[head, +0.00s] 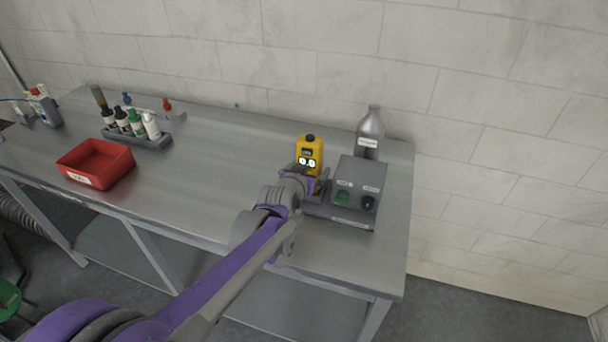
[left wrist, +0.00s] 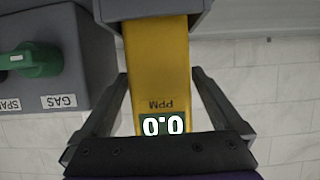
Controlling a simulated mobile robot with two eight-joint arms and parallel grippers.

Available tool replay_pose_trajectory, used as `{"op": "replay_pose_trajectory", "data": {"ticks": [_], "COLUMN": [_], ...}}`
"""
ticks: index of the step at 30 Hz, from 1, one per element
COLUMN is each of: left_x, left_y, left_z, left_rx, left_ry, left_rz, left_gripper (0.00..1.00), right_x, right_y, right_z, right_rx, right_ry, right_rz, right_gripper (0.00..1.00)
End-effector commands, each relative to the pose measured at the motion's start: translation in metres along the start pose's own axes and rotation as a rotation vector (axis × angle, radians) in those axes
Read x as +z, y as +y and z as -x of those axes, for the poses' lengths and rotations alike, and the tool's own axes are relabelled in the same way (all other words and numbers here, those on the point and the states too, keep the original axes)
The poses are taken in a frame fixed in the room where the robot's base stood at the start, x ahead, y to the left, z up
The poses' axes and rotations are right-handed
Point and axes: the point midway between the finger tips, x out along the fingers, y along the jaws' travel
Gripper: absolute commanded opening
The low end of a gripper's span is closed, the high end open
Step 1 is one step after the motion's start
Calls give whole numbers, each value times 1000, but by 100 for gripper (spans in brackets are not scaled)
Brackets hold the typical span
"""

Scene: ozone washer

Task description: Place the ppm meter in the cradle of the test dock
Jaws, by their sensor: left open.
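The yellow ppm meter (head: 310,148) stands upright at the left part of the grey test dock (head: 362,174), its lit display facing me. In the left wrist view the meter (left wrist: 158,60) appears upside down and reads 0.0. Its lower end meets the grey cradle (left wrist: 150,9) and appears to sit in it; how deep is hidden. My left gripper (head: 303,182) is in front of the meter. In the left wrist view its open fingers (left wrist: 160,78) stand on either side of the meter, with gaps showing. My right gripper is not in view.
The dock's green knob (head: 342,198) and black knob (head: 368,203) are right of the gripper. A grey bottle (head: 370,132) stands behind the dock. A red tray (head: 97,163) and a rack of bottles (head: 150,140) are at the left. The middle of the bench is clear.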

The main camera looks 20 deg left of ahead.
Motion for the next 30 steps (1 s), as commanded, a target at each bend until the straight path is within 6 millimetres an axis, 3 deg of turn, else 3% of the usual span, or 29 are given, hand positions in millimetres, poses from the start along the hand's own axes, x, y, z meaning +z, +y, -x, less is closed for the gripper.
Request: {"op": "replay_pose_trajectory", "data": {"ticks": [15, 21, 27, 30], "left_x": [1, 0, 2, 19], "left_y": [0, 0, 0, 4], "left_z": [93, 113, 119, 131], "left_rx": [0, 0, 1, 10], "left_ry": [0, 0, -4, -57], "left_rz": [0, 0, 0, 1], "left_gripper": [100, 100, 100, 100], "right_x": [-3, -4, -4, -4], "right_y": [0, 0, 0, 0], "right_z": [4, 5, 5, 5], "right_rx": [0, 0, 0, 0], "right_ry": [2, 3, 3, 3], "right_rz": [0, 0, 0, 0], "right_gripper": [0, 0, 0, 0]}}
